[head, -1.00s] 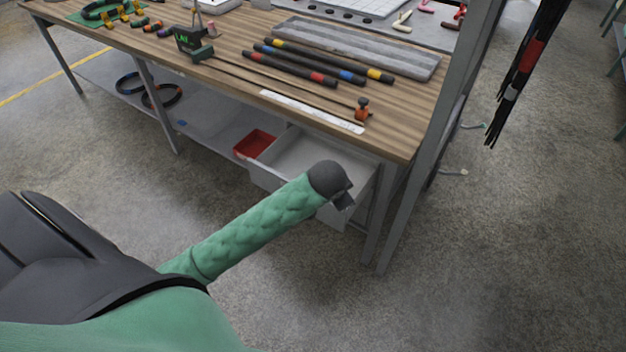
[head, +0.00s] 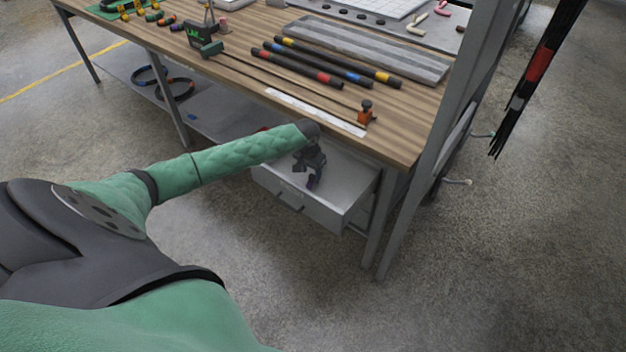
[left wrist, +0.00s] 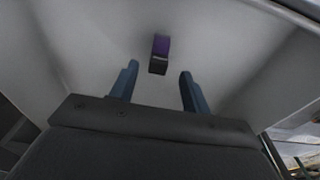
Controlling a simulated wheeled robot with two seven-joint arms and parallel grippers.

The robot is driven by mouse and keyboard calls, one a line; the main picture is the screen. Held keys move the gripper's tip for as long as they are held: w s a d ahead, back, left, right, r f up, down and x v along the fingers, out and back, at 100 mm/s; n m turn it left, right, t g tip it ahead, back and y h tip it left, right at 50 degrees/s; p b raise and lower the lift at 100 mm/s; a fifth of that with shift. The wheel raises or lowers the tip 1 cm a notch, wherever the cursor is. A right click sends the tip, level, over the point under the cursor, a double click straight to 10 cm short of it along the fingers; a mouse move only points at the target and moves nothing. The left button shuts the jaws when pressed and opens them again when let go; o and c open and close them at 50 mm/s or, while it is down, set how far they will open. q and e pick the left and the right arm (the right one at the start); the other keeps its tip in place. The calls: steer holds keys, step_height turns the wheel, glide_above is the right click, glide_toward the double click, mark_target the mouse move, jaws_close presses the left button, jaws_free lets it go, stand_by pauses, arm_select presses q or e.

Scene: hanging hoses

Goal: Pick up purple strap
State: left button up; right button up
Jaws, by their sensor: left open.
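The purple strap (left wrist: 160,52) lies in the pale grey drawer (left wrist: 95,35), small and purple with a dark lower end, in the left wrist view. My left gripper (left wrist: 158,88) is open, its two blue fingertips on either side below the strap in that view, with nothing between them. In the head view my left gripper (head: 311,180) hangs over the open drawer (head: 335,200) under the bench, at the end of the green arm. The strap cannot be told apart from the gripper in the head view. My right gripper is not in view.
The wooden bench top (head: 235,85) is just above and behind the arm. It carries black rods with coloured bands (head: 320,65) and an orange clamp (head: 365,112). A grey post (head: 440,130) stands to the right. Dark hoses (head: 530,85) hang at the far right.

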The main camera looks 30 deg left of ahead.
mark_target(312, 176)
arm_select(q)
steer(key=f, duration=0.2)
steer(key=f+p, duration=0.1)
steer(key=f, duration=0.1)
steer(key=shift+w+d+f, duration=0.1)
steer(key=shift+w+d, duration=0.05)
steer(key=shift+w, duration=0.1)
steer(key=shift+f, duration=0.5)
jaws_close()
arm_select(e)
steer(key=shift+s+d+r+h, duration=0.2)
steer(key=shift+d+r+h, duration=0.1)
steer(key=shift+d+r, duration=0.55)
arm_select(q)
steer(key=shift+r, duration=0.1)
